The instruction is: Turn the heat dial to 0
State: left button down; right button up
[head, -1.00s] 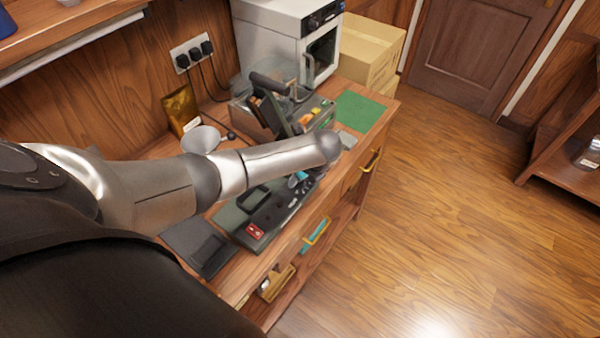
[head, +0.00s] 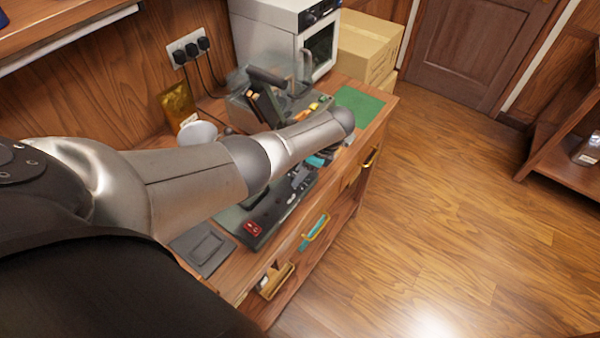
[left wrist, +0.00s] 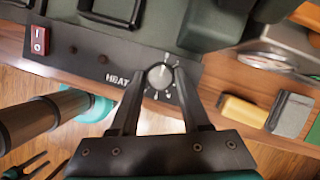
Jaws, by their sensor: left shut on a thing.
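The heat dial (left wrist: 160,76) is a round grey knob beside the word HEAT on a black control panel (left wrist: 75,52), in the left wrist view. My left gripper (left wrist: 160,80) has its two black fingers on either side of the dial and is shut on it. White marks curve around the dial, but its setting is too small to read. In the head view the black panel (head: 270,213) shows on the bench front, while my left arm hides the dial. Two dark prongs (left wrist: 28,168) at the lower left of the left wrist view may be my right gripper; their state is unclear.
A red rocker switch (left wrist: 40,40) sits at the panel's left end. Yellow and grey blocks (left wrist: 245,110) lie right of the dial. A white oven (head: 285,38), green mat (head: 358,106) and dark flat tray (head: 203,248) are on the bench (head: 382,117).

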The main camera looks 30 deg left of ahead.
pick_arm(q)
jog(key=shift+a, duration=0.1)
dwell(0.4)
jog(key=shift+c, duration=1.9)
grip_release()
jog(key=p+v, duration=0.2)
jog(key=v, duration=1.3)
jog(key=shift+r+p, duration=0.15)
jog(key=shift+p, duration=0.15)
